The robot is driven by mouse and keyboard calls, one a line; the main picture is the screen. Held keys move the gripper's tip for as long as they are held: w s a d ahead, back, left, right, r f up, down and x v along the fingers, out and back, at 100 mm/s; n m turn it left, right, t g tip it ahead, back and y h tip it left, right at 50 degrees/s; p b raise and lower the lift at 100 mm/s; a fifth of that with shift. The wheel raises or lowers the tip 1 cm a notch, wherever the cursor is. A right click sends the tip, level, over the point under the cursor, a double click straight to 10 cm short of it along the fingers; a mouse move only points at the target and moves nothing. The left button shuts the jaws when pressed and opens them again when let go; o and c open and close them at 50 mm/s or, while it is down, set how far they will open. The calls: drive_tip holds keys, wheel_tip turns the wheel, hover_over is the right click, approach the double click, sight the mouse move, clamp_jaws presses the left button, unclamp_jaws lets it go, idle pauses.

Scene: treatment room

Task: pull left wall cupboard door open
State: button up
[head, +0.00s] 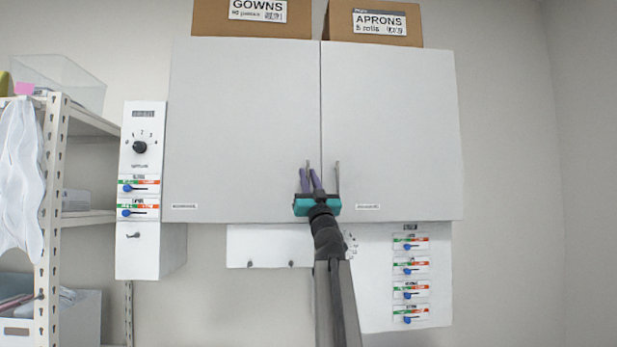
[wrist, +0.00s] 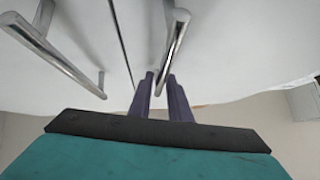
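The left wall cupboard door (head: 240,120) is a plain light-grey panel, closed flush beside the right door (head: 390,120). Upright metal bar handles stand on both sides of the seam: the left door's handle (head: 308,165) and the right door's handle (head: 337,180). My gripper (head: 310,180) has purple fingers and a teal body. It is open, with its fingers on both sides of the left door's handle in the head view. In the wrist view, my fingers (wrist: 161,76) straddle one bar (wrist: 172,45), with space visible between them. Contact cannot be made out.
Boxes labelled GOWNS (head: 222,20) and APRONS (head: 372,24) stand on top of the cupboard. A dial panel (head: 140,160) hangs left of it, by a white shelf rack (head: 52,190). A lever panel (head: 412,280) is below right.

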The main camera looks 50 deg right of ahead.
drive_tip(key=shift+w+r, duration=0.15)
drive_tip(key=shift+d, duration=0.1)
clamp_jaws()
drive_tip(key=shift+s, duration=0.2)
